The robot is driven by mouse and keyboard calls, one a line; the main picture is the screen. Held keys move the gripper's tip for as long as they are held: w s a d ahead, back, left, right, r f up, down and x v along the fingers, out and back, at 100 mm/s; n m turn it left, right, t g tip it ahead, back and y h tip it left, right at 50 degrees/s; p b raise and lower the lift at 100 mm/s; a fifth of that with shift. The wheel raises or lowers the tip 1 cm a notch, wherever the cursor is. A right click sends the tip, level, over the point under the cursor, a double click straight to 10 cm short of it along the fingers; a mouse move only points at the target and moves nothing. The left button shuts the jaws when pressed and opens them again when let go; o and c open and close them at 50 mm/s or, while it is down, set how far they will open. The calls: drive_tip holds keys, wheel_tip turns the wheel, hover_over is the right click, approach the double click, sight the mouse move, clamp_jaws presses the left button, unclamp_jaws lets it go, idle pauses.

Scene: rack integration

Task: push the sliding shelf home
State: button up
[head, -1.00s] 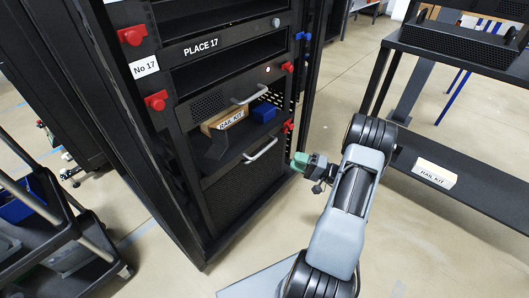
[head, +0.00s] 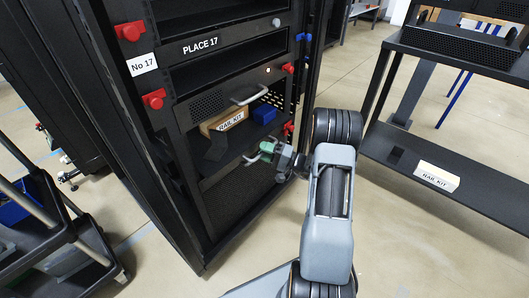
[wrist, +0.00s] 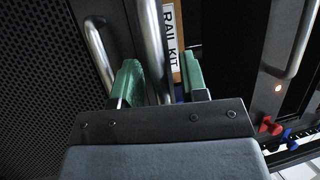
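The sliding shelf (head: 228,155) is a dark tray in the black rack, low down below the PLACE 17 slot. A cardboard box labelled RAIL KIT (head: 224,120) and a blue box (head: 264,113) sit on it. My gripper (head: 267,151), with green fingertips, is at the shelf's front edge by its silver handle (head: 250,161), partly covering it. In the wrist view, the fingers (wrist: 161,80) stand apart, and a metal bar (wrist: 153,45) shows between them. I cannot tell whether they touch it. How far the shelf stands out is unclear.
Red latches (head: 154,99) and another handle (head: 249,95) are on the rack front. A cart (head: 50,235) stands left. Floor in front of the rack is clear.

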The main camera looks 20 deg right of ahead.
sight(257, 146)
drive_tip(key=shift+c, duration=0.5)
clamp_jaws()
drive_tip(key=w, duration=0.1)
drive_tip(key=w+a+b, duration=0.1)
drive_tip(key=w, duration=0.1)
drive_tip(key=shift+w+a+f, duration=0.1)
drive_tip(key=shift+w+a, duration=0.1)
drive_tip(key=shift+a, duration=0.1)
drive_tip(key=shift+w, duration=0.15)
drive_tip(key=shift+o, duration=0.5)
unclamp_jaws()
drive_tip(key=p+v, duration=0.2)
drive_tip(key=v, duration=1.2)
